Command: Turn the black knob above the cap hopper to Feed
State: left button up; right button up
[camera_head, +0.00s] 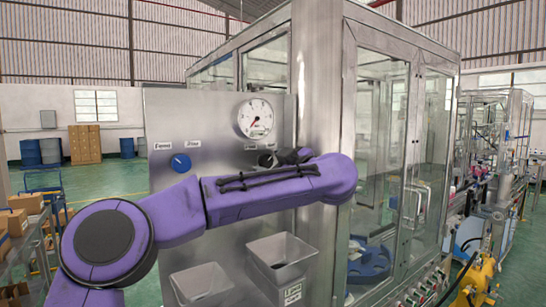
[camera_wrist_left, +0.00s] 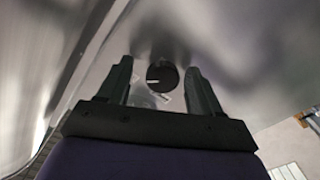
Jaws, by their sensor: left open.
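The black knob (camera_head: 266,160) is on the steel panel below a round gauge, partly hidden by my left gripper (camera_head: 284,158). In the left wrist view the black knob (camera_wrist_left: 162,74) is a dark round shape between the tips of my left gripper (camera_wrist_left: 158,68). A finger stands on each side of it, with gaps visible. I cannot tell the depth between tips and knob. A pale mark shows on the knob's left part; its setting is unreadable. The cap hopper (camera_head: 283,248) is an open steel bin below. My right gripper is not in view.
A blue knob (camera_head: 180,163) with two labels is left on the panel (camera_head: 160,110). A gauge (camera_head: 255,118) sits above the black knob. A second bin (camera_head: 200,283) is lower left. A steel post (camera_head: 316,80) and glass enclosure (camera_head: 385,130) stand to the right.

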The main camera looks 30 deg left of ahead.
pick_arm(q)
jog(key=shift+w, duration=0.15)
jog(key=shift+s+d+r, duration=0.15)
jog(key=shift+s+r, duration=0.15)
jog(key=shift+s, duration=0.4)
jog(key=shift+c, duration=0.6)
jog(key=shift+s, duration=0.2)
jog(key=c, duration=0.5)
jog(key=shift+w, duration=0.15)
jog(key=c, duration=0.4)
jog(key=shift+c, duration=0.2)
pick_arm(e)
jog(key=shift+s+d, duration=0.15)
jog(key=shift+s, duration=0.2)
